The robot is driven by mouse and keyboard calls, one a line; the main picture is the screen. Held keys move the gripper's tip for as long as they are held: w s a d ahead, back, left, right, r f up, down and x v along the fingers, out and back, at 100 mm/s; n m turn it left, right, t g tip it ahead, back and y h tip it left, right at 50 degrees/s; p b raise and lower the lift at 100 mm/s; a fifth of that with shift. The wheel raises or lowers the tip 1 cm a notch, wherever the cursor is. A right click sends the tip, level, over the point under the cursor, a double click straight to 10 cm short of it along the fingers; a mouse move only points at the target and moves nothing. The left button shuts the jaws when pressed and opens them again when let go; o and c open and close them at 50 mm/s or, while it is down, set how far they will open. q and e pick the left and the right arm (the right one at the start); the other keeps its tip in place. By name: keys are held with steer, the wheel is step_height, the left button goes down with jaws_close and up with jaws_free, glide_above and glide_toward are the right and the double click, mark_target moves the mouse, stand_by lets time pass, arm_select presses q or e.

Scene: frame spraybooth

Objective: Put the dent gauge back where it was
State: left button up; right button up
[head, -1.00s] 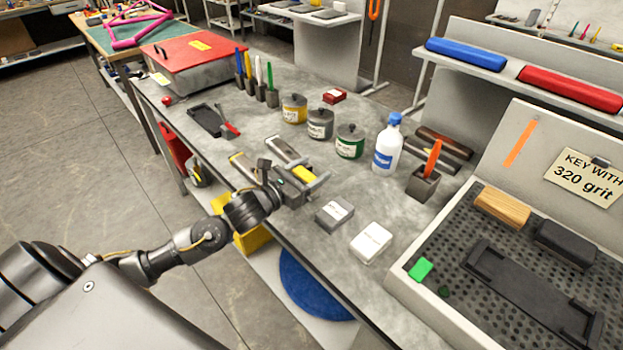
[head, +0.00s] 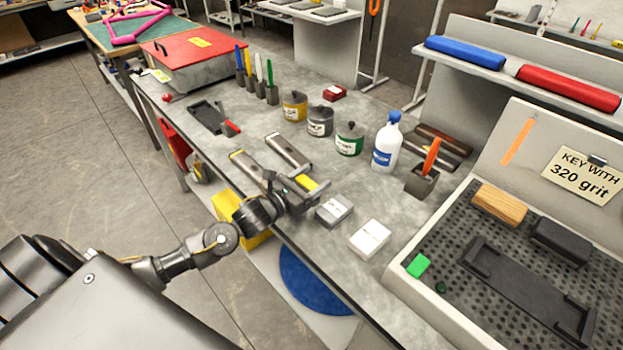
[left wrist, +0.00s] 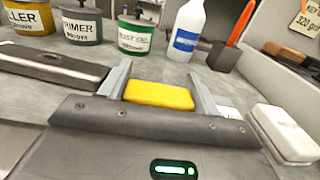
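A yellow block (head: 307,183) sits between the fingers of my left gripper (head: 312,184). It also shows in the left wrist view (left wrist: 158,95), spanning the gap and touching both fingers (left wrist: 161,88). I take it as the dent gauge, but no label shows. The gripper is low over the bench near its front edge, just left of a grey box (head: 334,210). I cannot tell whether the block touches the bench. Two metal-topped bars (head: 248,166) (head: 288,152) lie behind and left of the gripper. My right gripper is not in view.
A white box (head: 370,240) lies right of the grey one. Cans (head: 320,121), a spray bottle (head: 387,145) and a dark holder (head: 422,180) stand behind. A black tray (head: 205,117) lies at left. A perforated booth tray (head: 405,285) is at right.

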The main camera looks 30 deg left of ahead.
arm_select(q)
steer(key=o, duration=0.4)
steer(key=shift+r, duration=0.3)
steer(key=v, duration=0.3)
steer(key=b+v, duration=0.1)
steer(key=v, duration=0.3)
steer(key=b+v, duration=0.1)
steer(key=v, duration=0.2)
steer(key=shift+s+a+f, duration=0.15)
steer(key=shift+s+f, duration=0.1)
steer(key=shift+b+v, duration=0.3)
steer(key=shift+v, duration=0.45)
steer(key=shift+r, duration=0.1)
